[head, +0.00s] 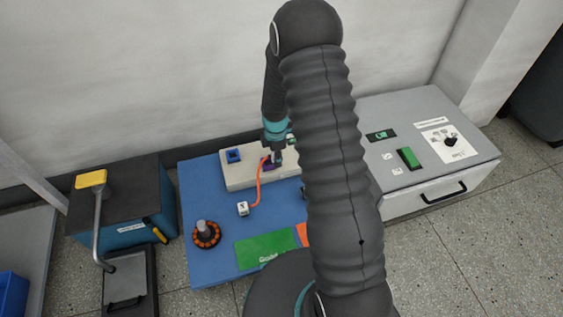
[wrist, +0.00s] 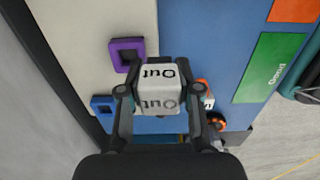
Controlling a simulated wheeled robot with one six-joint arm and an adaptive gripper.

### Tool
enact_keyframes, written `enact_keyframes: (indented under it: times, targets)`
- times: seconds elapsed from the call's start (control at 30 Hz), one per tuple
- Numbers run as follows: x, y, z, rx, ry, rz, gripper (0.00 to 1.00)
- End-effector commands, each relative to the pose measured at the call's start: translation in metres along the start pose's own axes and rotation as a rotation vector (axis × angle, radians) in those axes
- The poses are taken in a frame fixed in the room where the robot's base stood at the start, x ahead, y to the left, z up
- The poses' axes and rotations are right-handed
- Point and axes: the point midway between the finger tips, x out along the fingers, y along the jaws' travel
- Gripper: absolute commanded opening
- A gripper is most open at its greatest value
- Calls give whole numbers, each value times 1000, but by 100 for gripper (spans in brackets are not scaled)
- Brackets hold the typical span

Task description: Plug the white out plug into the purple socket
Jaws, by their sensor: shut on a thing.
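My gripper (wrist: 160,92) is shut on the white out plug (wrist: 157,88), a white block with "Out" in dark letters. The purple socket is a square frame on the pale block. In the head view my gripper (head: 277,158) is over the pale block, and the purple socket (head: 267,167) shows only partly beside it. The height of the plug above the block is hard to tell.
A blue socket (head: 233,156) sits on the same pale block (head: 236,181). An orange cable (head: 259,184) runs to another white plug (head: 242,209) on the blue board (head: 200,266). The motor with an orange ring (head: 206,235) stands at the left. A grey control box (head: 400,197) is at the right.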

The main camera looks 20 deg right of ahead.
Motion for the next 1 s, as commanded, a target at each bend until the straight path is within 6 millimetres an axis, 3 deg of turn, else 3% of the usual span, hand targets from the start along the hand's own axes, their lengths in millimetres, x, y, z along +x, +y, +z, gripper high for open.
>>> enact_keyframes:
  times: [0.5, 0.7, 1.0]
  targets:
    - [0, 50, -20, 0, 0, 1, 0]
    - [21, 49, -19, 1, 0, -1, 0]
    - [30, 49, -19, 0, 0, -1, 0]
